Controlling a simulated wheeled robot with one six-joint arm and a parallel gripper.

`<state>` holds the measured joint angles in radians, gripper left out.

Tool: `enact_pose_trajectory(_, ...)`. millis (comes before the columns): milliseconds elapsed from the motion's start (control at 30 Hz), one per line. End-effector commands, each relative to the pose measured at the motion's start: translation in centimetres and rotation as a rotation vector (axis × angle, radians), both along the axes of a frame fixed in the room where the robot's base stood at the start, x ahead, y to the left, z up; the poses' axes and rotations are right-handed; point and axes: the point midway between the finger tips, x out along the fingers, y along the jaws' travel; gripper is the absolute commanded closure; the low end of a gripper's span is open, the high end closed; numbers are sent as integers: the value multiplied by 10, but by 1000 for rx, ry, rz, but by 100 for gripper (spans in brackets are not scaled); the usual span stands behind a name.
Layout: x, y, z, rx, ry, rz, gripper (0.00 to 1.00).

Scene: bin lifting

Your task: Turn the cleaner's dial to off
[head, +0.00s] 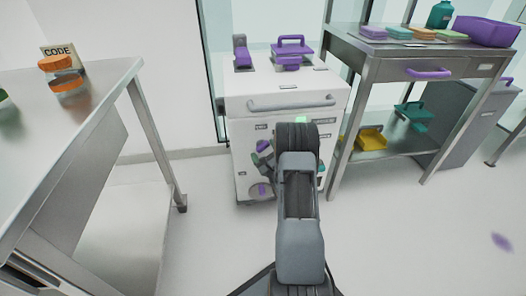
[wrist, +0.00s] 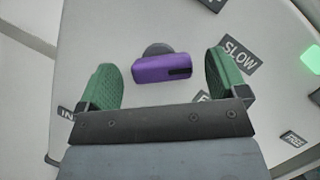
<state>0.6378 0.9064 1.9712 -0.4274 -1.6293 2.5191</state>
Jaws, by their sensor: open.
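The cleaner (head: 250,160) is a white cabinet with a grey front handle; my arm hides part of its front. In the wrist view its front panel (wrist: 140,22) fills most of the picture. The dial (wrist: 162,69) is a purple bar with a dark mark at its right end, on a dark round base. A "SLOW" label (wrist: 239,54) lies to its right; other labels are partly hidden. My gripper (wrist: 163,80) is open, with one green finger on each side of the dial and gaps to both. In the head view my gripper (head: 264,152) is at the cleaner's front.
A green light (wrist: 311,59) glows on the panel at the right. A steel bench (head: 420,60) with coloured sponges and a purple bin (head: 487,31) stands at right.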

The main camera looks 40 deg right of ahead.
Motion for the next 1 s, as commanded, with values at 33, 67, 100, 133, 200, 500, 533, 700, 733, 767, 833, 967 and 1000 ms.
enact_pose_trajectory(33,4,-1,1,-1,-1,0,8)
enact_pose_trajectory(67,6,-1,1,-1,-1,0,8)
enact_pose_trajectory(100,8,-1,2,-2,-2,0,8)
enact_pose_trajectory(133,9,-1,3,-2,-2,0,8)
enact_pose_trajectory(200,11,-2,4,-1,-1,0,8)
enact_pose_trajectory(500,12,-2,4,-1,0,0,8)
enact_pose_trajectory(533,12,-2,4,-1,0,0,11)
enact_pose_trajectory(700,11,-2,4,-1,0,0,28)
enact_pose_trajectory(733,11,-2,4,-1,0,0,31)
enact_pose_trajectory(767,11,-2,4,-1,0,0,33)
enact_pose_trajectory(833,11,-2,4,-1,0,0,40)
enact_pose_trajectory(967,11,-2,4,-1,0,0,53)
enact_pose_trajectory(1000,11,-2,4,-1,0,0,56)
